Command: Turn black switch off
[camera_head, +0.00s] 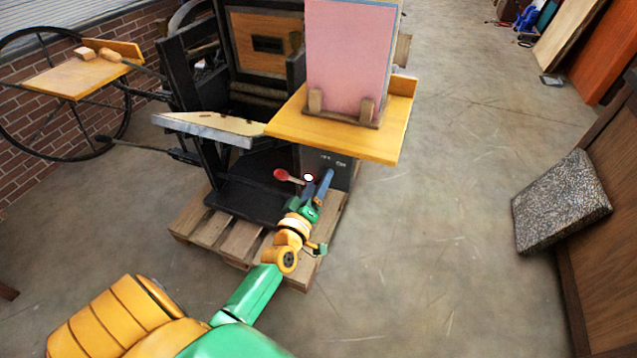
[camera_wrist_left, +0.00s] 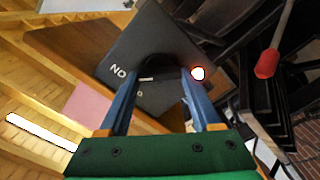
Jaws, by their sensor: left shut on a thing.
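The dark switch box (camera_head: 340,162) is on the press below the wooden shelf. In the left wrist view its dark grey face (camera_wrist_left: 125,62) carries white lettering, partly legible as "NO" upside down or mirrored. My left gripper (camera_head: 324,184) reaches up to this box. In the left wrist view the blue fingers of my left gripper (camera_wrist_left: 160,78) stand on both sides of the black switch (camera_wrist_left: 148,68) and are shut on it. The fingers partly hide the switch, and its exact position is hard to tell. My right gripper is not in view.
A glowing round lamp (camera_head: 309,177) sits beside my left fingers. A red-knobbed lever (camera_head: 281,174) is to their left. The wooden shelf (camera_head: 290,120) with a pink sheet (camera_head: 348,55) overhangs above. A pallet (camera_head: 205,225) lies under the press. Open floor is to the right.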

